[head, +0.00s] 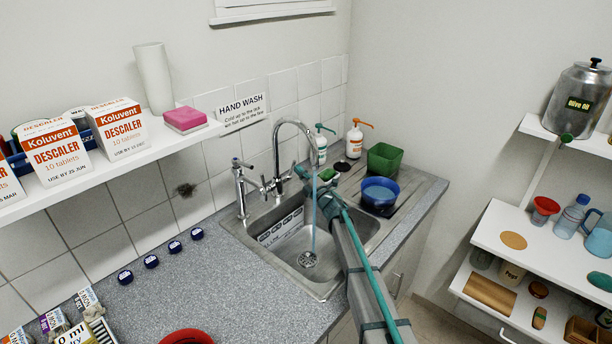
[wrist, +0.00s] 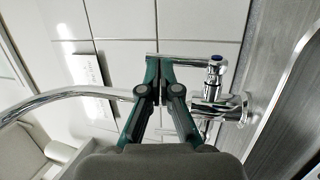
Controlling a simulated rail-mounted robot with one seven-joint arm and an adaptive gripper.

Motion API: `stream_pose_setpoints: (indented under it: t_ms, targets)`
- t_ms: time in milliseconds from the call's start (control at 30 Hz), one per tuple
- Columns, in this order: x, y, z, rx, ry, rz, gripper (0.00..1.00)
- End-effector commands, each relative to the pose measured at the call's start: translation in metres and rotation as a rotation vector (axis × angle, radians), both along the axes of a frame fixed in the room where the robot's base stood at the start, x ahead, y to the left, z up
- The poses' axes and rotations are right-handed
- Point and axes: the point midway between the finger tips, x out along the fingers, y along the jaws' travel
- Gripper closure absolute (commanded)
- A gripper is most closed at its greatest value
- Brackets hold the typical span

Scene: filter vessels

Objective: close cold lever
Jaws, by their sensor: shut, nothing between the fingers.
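The chrome mixer tap (head: 283,178) stands behind the sink, with a stream of water (head: 314,232) falling from its curved spout. In the head view, my gripper (head: 308,180) is right beside the tap, and my arm hides part of the sink and the tap's right side.
A second chrome tap (head: 241,190) stands left of the mixer. The sink (head: 285,250) lies below. A blue bowl (head: 380,192), a green tub (head: 384,160) and pump bottles (head: 354,140) stand to the right.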

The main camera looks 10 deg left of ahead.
Motion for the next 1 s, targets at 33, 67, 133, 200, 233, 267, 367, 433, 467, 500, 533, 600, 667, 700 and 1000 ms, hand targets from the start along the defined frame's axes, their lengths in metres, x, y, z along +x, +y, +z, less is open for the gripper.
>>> stream_pose_setpoints:
  t_ms: [33, 67, 133, 200, 233, 267, 367, 433, 467, 500, 533, 600, 667, 700, 1000]
  targets:
    - [0.005, 0.004, 0.002, 0.000, 0.000, 0.000, 1.00]
    - [0.006, 0.005, 0.003, 0.000, 0.000, 0.000, 1.00]
    - [0.007, 0.007, 0.003, 0.000, 0.000, 0.000, 1.00]
    - [0.007, 0.007, 0.002, 0.000, 0.000, 0.000, 1.00]
    - [0.007, 0.007, 0.002, 0.000, 0.000, 0.000, 1.00]
    - [0.007, 0.007, 0.002, 0.000, 0.000, 0.000, 1.00]
    - [0.006, 0.007, 0.002, 0.000, 0.000, 0.000, 1.00]
    - [0.006, 0.007, 0.002, 0.000, 0.000, 0.000, 1.00]
    - [0.006, 0.007, 0.002, 0.000, 0.000, 0.000, 1.00]
    - [0.007, 0.007, 0.002, 0.000, 0.000, 0.000, 1.00]
    - [0.007, 0.007, 0.001, 0.000, 0.000, 0.000, 1.00]
    - [0.007, 0.008, 0.001, 0.001, -0.001, 0.001, 1.00]
    - [0.008, 0.009, 0.001, 0.001, -0.001, 0.001, 1.00]
    - [0.008, 0.010, 0.001, 0.001, -0.002, 0.001, 1.00]
    - [0.016, 0.021, 0.008, 0.001, -0.001, 0.000, 1.00]
